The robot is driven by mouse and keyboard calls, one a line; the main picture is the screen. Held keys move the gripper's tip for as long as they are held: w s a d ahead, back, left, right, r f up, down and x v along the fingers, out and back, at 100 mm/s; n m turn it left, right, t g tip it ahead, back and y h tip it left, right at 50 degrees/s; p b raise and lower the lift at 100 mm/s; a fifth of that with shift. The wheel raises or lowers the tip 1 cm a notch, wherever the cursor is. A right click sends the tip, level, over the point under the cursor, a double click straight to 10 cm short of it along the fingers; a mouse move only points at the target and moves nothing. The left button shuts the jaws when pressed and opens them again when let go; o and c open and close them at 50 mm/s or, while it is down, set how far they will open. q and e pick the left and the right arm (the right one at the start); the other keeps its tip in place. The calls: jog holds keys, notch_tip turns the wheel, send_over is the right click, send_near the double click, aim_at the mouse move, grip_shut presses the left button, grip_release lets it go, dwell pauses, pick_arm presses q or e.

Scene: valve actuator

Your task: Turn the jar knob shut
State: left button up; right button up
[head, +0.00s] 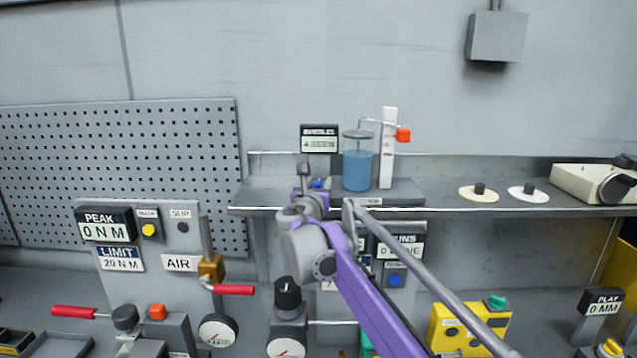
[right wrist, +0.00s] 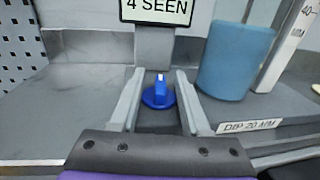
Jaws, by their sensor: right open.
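The jar (head: 357,168) of blue liquid stands on the shelf, with a thin tube running from its lid. It also shows in the right wrist view (right wrist: 232,62). The blue knob (right wrist: 158,95) sits on the shelf left of the jar, its white mark facing away from my wrist camera. A small part of it shows in the head view (head: 318,184). My right gripper (right wrist: 157,78) is open, with one finger on each side of the knob and a visible gap to each. In the head view my right gripper (head: 311,186) partly hides the knob. My left gripper is not in view.
A sign reading "4 SEEN" (head: 319,139) stands behind the knob. A white upright scale with an orange clip (head: 403,135) stands right of the jar. A "DIP 20 MM" label (right wrist: 249,126) lies at the jar's foot. Two round dials (head: 479,193) are farther right on the shelf.

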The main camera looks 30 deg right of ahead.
grip_shut()
dwell(0.3)
jog(key=shift+d+r+n+t+y+p, duration=0.1)
jog(key=shift+r+n+t+y+p, duration=0.2)
jog(key=shift+n+t+y, duration=0.25)
jog(key=shift+f+n+y, duration=0.2)
jog(key=shift+n+y, duration=0.05)
jog(key=shift+y, duration=0.2)
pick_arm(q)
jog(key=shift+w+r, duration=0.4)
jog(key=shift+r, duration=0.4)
pick_arm(e)
grip_release()
